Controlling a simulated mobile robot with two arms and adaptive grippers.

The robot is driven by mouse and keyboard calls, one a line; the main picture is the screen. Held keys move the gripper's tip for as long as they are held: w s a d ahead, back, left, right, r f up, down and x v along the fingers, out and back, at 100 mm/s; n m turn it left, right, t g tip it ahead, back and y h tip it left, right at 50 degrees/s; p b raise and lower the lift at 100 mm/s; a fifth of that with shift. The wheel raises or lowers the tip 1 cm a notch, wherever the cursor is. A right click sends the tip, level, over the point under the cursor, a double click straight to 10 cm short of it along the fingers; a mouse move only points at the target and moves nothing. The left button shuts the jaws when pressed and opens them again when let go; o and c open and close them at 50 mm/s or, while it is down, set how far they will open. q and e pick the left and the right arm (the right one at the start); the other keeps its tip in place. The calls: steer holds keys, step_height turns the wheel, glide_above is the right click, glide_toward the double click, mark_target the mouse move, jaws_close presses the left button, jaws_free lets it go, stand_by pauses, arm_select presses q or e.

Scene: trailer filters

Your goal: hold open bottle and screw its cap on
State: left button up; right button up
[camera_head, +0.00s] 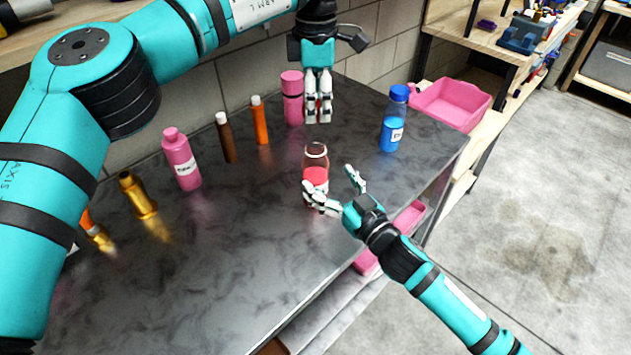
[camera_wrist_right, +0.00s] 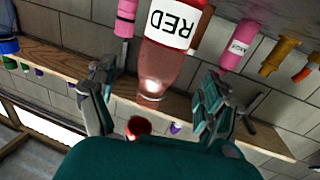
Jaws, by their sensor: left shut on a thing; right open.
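The open bottle (camera_head: 316,164) is clear with a red filling and stands upright on the dark table. Its RED label (camera_wrist_right: 173,32) shows upside down in the right wrist view. My right gripper (camera_head: 334,190) is open, with its fingers on either side of the bottle, apart from it. In the right wrist view its fingers (camera_wrist_right: 158,100) flank the bottle. My left gripper (camera_head: 318,115) points down above and behind the bottle, its fingers closed together. A round red cap (camera_wrist_right: 138,128) shows beyond the bottle's neck in the right wrist view, partly hidden; the left fingers hide it in the head view.
A pink bottle (camera_head: 292,100) stands close beside my left gripper. A blue bottle (camera_head: 393,120) is on the right, a labelled pink bottle (camera_head: 182,160) on the left. Orange (camera_head: 260,122), brown (camera_head: 227,140) and gold (camera_head: 138,196) containers line the back. The front table is clear.

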mark_target(316, 142)
steer(key=x, duration=0.6)
jaws_close()
arm_select(q)
steer(key=shift+f, duration=2.5)
